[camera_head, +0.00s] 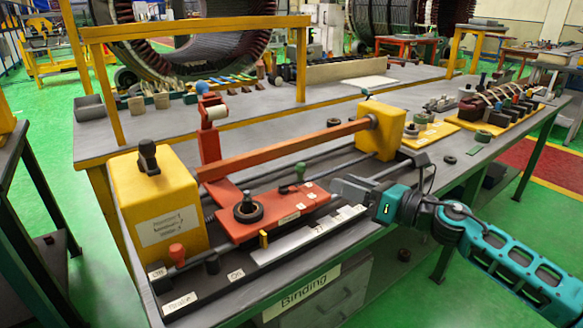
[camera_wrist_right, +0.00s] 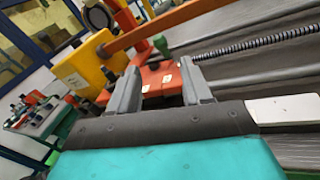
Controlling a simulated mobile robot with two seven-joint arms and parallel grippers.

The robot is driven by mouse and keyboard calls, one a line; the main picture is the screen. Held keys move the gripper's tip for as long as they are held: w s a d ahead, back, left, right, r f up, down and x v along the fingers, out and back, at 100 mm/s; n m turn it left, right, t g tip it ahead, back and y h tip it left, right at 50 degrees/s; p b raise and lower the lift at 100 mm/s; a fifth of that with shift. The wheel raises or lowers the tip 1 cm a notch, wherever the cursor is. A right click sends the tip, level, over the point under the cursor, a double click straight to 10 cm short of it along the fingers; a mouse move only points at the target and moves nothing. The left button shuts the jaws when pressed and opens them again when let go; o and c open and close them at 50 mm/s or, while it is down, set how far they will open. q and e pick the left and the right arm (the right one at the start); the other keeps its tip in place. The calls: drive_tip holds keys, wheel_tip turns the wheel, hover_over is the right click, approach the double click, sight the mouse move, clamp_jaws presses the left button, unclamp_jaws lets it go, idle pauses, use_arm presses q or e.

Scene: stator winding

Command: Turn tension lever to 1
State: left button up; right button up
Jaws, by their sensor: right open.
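A small lever with a green knob (camera_head: 300,169) stands on the red carriage plate (camera_head: 228,229) of the winding bench, among small white labels too small to read. I cannot tell for certain which lever is the tension lever. My right gripper (camera_head: 334,187) is open and empty, just right of the plate, its fingers pointing towards the green knob. In the right wrist view the green knob (camera_wrist_right: 161,45) shows beyond and between the two open fingers (camera_wrist_right: 162,75), apart from them. My left gripper is not in view.
A black round knob (camera_head: 247,208) sits on the plate left of the green one. A red-knobbed lever (camera_head: 177,251) stands at the front left by a yellow housing (camera_head: 155,202). A red bar (camera_head: 280,150) runs behind the carriage to another yellow block (camera_head: 380,132).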

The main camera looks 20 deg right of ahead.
sight(305, 169)
drive_tip(key=p+x, duration=0.1)
drive_tip(key=x, duration=1.1)
drive_tip(key=shift+c, duration=0.4)
clamp_jaws()
